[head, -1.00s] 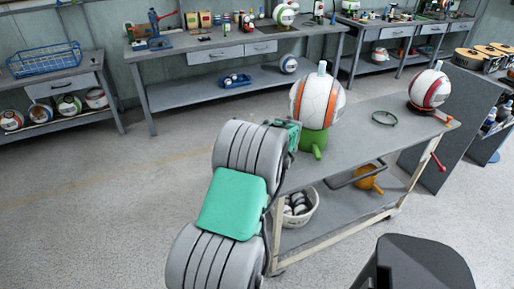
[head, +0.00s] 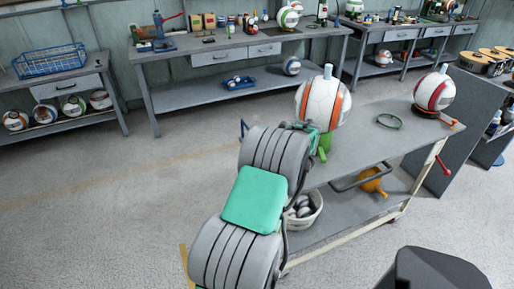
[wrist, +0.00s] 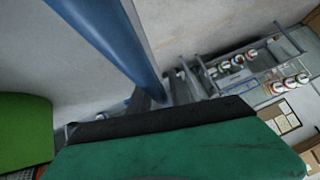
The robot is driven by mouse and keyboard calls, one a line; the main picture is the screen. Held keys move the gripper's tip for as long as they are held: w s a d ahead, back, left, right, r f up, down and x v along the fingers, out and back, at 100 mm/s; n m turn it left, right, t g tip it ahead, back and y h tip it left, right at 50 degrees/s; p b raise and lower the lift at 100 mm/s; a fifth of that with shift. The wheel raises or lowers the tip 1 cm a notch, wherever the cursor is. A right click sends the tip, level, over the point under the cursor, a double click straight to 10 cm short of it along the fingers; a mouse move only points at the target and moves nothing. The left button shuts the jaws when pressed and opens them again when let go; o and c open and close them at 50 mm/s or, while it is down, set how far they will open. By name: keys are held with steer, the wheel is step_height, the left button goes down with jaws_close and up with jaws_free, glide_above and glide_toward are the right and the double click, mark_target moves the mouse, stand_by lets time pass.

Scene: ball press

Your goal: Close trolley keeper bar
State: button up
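The grey trolley (head: 345,150) stands right of centre in the head view. My grey and green arm covers the trolley's left end.
A green ring (head: 389,121) lies between. A white bucket (head: 303,212) and an orange piece (head: 370,182) are below. The left floor is clear.

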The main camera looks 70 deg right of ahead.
steer(key=shift+o, duration=0.8)
steer(key=shift+r, duration=0.1)
steer(key=shift+s+r, duration=0.2)
steer(key=shift+r, duration=0.05)
steer(key=v, duration=0.7)
steer(key=shift+a+b, duration=0.2)
steer(key=shift+b, duration=0.1)
steer(key=shift+r, duration=0.15)
